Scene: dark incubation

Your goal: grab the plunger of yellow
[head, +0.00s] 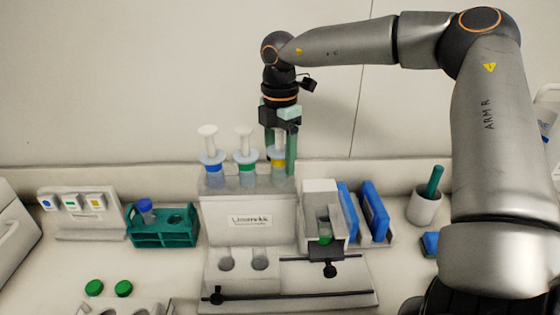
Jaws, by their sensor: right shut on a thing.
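Three plungers with white tops stand in a row on the grey stand (247,215) in the head view. The left one has a blue collar (212,158), the middle one a green collar (245,160), and the right one a yellow collar, the yellow plunger (278,161). My right gripper (280,150) points down over the yellow plunger, its green fingers on either side of it. It is shut on the plunger, and its body hides the plunger's top. The yellow plunger still stands in line with the others. My left gripper is not in view.
A teal rack (162,226) holds a blue-capped tube at the left, beside a panel with coloured squares (75,208). Blue upright plates (374,210) and a white cup (424,208) stand at the right. Two green caps (123,288) lie front left. The wall is close behind.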

